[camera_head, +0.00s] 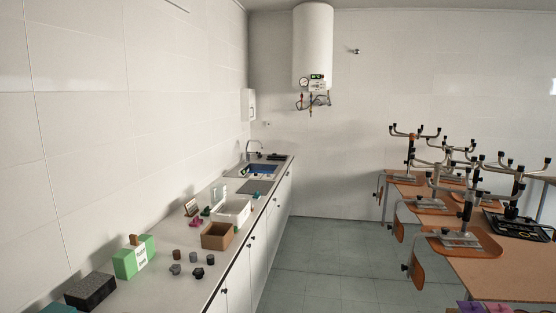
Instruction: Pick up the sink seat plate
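The sink (275,174) is set into the far end of the counter at the left wall, with a curved tap (251,147) behind it. Something dark blue with a small yellow patch shows in the basin (259,169). A flat dark grey panel (256,187) lies on the counter just nearer than the sink. I cannot tell from here which of these is the seat plate. Neither of my grippers is in view.
The counter (200,290) also bears a brown box (217,235), a white tub (234,210), a green box (134,257), a black block (91,291) and small dark pieces. The grey floor (335,260) between is clear.

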